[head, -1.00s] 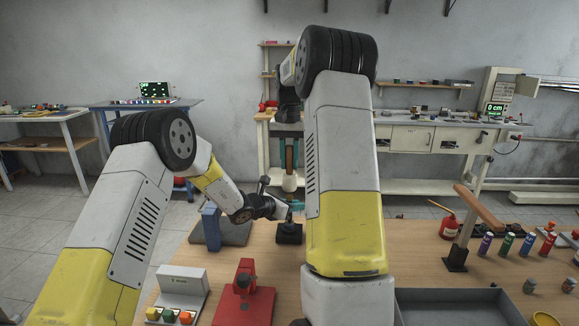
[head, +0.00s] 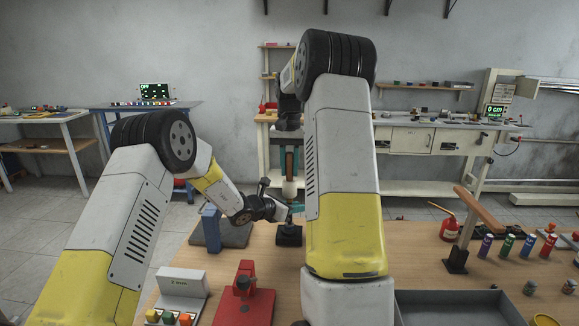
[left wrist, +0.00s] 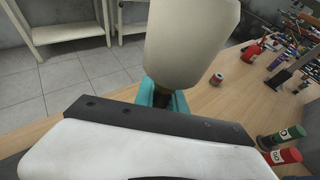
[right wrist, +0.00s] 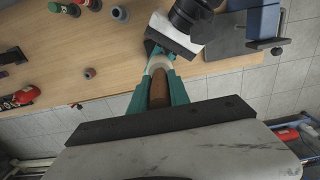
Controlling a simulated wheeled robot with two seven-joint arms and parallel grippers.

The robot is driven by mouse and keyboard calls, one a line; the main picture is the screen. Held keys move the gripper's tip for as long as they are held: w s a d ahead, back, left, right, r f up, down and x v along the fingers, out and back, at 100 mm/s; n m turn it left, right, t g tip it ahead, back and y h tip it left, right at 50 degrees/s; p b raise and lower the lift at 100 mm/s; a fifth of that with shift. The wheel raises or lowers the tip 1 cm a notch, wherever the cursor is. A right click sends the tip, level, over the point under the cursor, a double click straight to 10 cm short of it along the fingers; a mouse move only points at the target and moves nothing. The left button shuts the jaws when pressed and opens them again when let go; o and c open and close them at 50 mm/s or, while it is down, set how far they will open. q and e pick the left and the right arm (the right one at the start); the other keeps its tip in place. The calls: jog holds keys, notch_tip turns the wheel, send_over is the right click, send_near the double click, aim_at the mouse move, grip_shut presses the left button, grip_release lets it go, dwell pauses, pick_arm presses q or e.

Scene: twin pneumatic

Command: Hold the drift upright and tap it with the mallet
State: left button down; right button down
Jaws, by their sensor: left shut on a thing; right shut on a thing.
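My left gripper (head: 297,208) is low over a small black block (head: 289,235) on the bench. Its teal fingers (left wrist: 164,103) are shut on the drift (left wrist: 160,99), a dark piece mostly hidden by the fingers and mallet head. My right gripper (head: 289,148) is above, shut on the brown handle of the mallet (head: 289,163). It also shows in the right wrist view (right wrist: 159,92). The pale mallet head (left wrist: 190,40) hangs down just above the left fingers. I cannot tell whether it touches the drift.
A blue vise-like fixture (head: 211,228) stands left of the block. A red stand (head: 245,296) and a button box (head: 180,290) are in front. A grey tray (head: 460,306), a wooden-armed stand (head: 458,255), a red can (head: 449,229) and several small bottles occupy the right.

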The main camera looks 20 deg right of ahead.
aim_at(290, 152)
jog(key=shift+f, duration=0.5)
dwell(0.7)
jog(key=shift+r, duration=1.55)
jog(key=shift+r, duration=0.1)
jog(key=shift+r, duration=1.9)
pick_arm(q)
jog(key=c, duration=1.3)
grip_release()
